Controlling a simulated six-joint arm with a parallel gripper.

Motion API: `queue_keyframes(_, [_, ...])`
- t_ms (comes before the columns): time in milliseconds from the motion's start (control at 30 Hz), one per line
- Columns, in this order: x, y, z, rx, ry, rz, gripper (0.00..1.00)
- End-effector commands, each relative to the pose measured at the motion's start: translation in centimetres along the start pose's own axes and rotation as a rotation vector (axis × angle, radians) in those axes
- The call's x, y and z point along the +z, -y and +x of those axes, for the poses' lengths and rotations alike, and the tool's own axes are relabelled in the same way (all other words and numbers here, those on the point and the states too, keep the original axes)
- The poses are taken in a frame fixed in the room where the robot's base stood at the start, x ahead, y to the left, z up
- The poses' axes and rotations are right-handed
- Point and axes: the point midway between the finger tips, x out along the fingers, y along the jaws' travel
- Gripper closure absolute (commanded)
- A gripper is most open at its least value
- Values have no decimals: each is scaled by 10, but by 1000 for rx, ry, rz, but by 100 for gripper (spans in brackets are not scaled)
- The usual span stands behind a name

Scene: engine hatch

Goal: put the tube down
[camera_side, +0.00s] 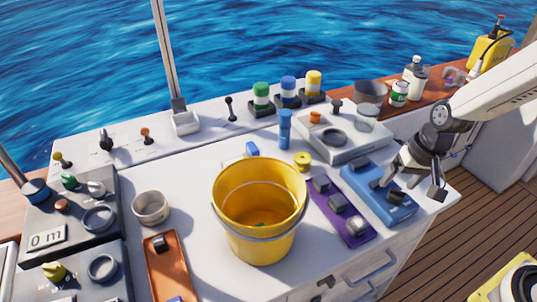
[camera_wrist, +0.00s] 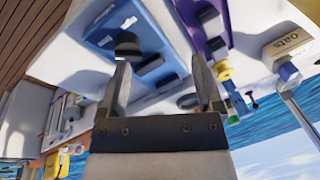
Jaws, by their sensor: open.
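A blue tube (camera_side: 285,130) stands upright on the white console top, behind the small yellow ring and in front of the coloured-capped jars. It appears partly in the wrist view (camera_wrist: 238,99), beyond the right finger. My gripper (camera_side: 412,190) is at the right end of the console, over the blue tray, well apart from the tube. Its two fingers (camera_wrist: 160,78) are spread with nothing between them. A dark knob-like piece (camera_wrist: 127,46) on the blue tray shows by the left fingertip in the wrist view.
The blue tray (camera_side: 372,201) and purple tray (camera_side: 333,199) hold dark pieces. A yellow bucket (camera_side: 226,205) stands mid-console, left of them. A grey raised panel (camera_side: 350,149) lies behind the blue tray. A yellow ring (camera_side: 302,160) sits before the tube. The console's right edge is near my gripper.

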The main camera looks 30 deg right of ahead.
Motion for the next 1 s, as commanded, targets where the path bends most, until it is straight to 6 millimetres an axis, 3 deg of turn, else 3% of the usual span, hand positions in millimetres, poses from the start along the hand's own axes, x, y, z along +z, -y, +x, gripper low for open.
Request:
queue_keyframes(133, [14,-14,-8,64,-48,-233,16])
queue_keyframes(333, [22,-24,-14,111,-80,-410,16])
queue_keyframes(1000, [24,-26,-14,119,-84,-441,16])
